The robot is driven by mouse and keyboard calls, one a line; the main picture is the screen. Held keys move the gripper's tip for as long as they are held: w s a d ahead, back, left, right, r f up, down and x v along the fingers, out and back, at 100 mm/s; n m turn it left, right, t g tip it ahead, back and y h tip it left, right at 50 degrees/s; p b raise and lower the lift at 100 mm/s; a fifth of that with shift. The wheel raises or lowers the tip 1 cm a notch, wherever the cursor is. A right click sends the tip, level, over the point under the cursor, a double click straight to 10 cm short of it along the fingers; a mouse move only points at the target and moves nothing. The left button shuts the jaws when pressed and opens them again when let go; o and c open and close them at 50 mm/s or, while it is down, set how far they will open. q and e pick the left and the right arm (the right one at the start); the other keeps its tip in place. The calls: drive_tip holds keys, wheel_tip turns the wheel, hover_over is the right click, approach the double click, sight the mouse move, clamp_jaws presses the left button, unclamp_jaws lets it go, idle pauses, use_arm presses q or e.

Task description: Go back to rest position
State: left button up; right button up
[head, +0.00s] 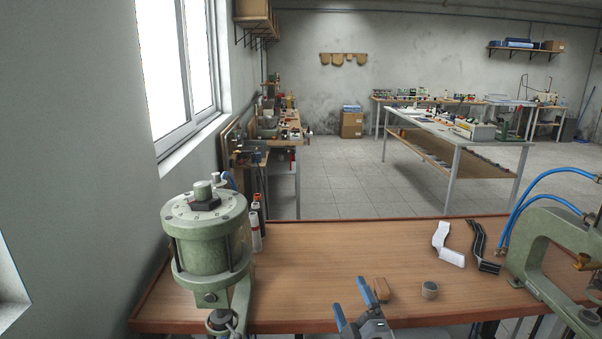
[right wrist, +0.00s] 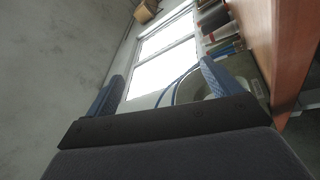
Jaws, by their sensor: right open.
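My right gripper (head: 352,302) is at the front edge of the wooden table in the head view, low and near the middle. Its two blue fingers are apart with nothing between them. In the right wrist view the blue fingers of the right gripper (right wrist: 160,92) stand wide apart, with the window and wall beyond. My left gripper does not show in either view.
The wooden table (head: 330,255) holds a green pneumatic press (head: 212,240) at left and another green machine (head: 545,255) with blue hoses at right. A small brown block (head: 381,289), a grey cylinder (head: 429,290), a white strip (head: 446,246) and a black strip (head: 480,245) lie between. The table's middle is clear.

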drive_tip(key=s+d+f+m+g+h, duration=0.35)
drive_tip(key=s+f+m, duration=0.2)
drive_tip(key=f, duration=0.25)
drive_tip(key=s+d+f+m+g+h, duration=0.35)
drive_tip(key=s+d+f+m, duration=0.2)
drive_tip(key=f, duration=0.25)
drive_tip(key=s+f+m+g+y, duration=0.15)
drive_tip(key=s+f+g, duration=0.35)
drive_tip(key=s, duration=0.6)
drive_tip(key=s+f+m+g, duration=0.2)
drive_tip(key=s+f+g, duration=0.3)
drive_tip(key=s, duration=0.6)
drive_tip(key=s+a+f+g, duration=0.1)
drive_tip(key=a+f, duration=0.1)
drive_tip(key=f, duration=1)
drive_tip(key=s+a+f+g, duration=0.1)
drive_tip(key=a+f, duration=0.1)
drive_tip(key=f, duration=1)
drive_tip(key=shift+a+y, duration=0.3)
drive_tip(key=shift+y, duration=0.15)
